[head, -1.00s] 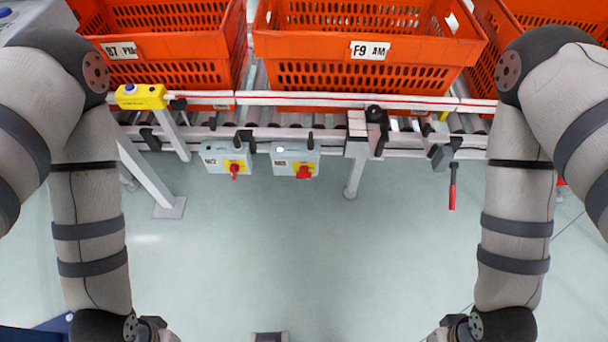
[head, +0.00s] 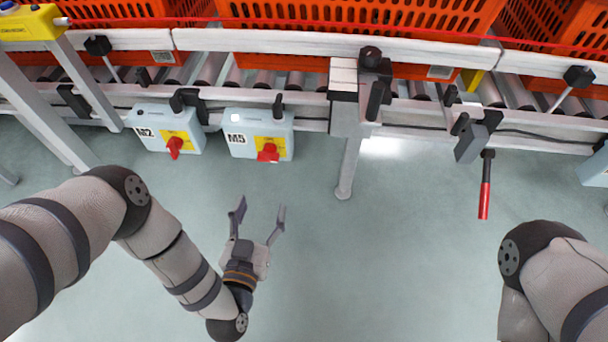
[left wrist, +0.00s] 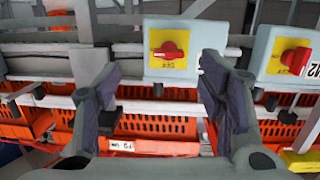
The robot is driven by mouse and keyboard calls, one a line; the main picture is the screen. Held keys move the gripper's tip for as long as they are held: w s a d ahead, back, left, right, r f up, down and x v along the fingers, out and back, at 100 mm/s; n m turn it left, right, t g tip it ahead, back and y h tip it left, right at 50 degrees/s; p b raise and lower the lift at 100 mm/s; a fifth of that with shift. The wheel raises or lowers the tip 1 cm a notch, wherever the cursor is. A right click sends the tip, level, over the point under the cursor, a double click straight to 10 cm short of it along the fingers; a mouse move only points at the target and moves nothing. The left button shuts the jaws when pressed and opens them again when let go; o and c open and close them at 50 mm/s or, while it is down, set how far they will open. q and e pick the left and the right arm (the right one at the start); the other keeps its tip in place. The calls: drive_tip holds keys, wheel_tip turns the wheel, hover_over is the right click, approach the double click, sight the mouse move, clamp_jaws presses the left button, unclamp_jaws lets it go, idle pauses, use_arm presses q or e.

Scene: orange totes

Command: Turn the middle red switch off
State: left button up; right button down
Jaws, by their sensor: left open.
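A light grey switch box marked M5 (head: 258,134) hangs under the conveyor's front rail. Its red rotary switch (head: 268,153) sits on a yellow plate. A like box marked M2 (head: 166,129) with a red switch (head: 175,147) hangs to its left. My left gripper (head: 260,210) is open and empty, below and apart from the M5 box, fingers pointing up toward it. In the left wrist view, which is upside down, a red switch (left wrist: 170,50) lies between and beyond the fingers, its handle roughly crosswise. My right gripper is out of view.
Orange totes (head: 360,14) stand on the roller conveyor behind the rail. A support leg (head: 349,168) stands right of the M5 box. A red-handled lever (head: 485,186) hangs farther right. Part of another grey box (head: 594,168) shows at the right edge. The floor in front is clear.

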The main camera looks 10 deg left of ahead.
sight(267, 160)
use_arm(q)
drive_tip(key=shift+t+y, duration=0.6)
drive_tip(key=shift+t, duration=0.2)
drive_tip(key=w+b, duration=0.1)
drive_tip(key=w, duration=0.3)
drive_tip(key=w+a+b, duration=0.1)
drive_tip(key=w, duration=0.3)
drive_tip(key=w+b, duration=0.2)
drive_tip(key=w, duration=0.3)
drive_tip(key=shift+a+r, duration=0.1)
drive_tip(key=shift+a, duration=0.2)
drive_tip(key=shift+w+r, duration=0.15)
drive_tip(key=shift+w, duration=0.35)
drive_tip(key=c, duration=1.2)
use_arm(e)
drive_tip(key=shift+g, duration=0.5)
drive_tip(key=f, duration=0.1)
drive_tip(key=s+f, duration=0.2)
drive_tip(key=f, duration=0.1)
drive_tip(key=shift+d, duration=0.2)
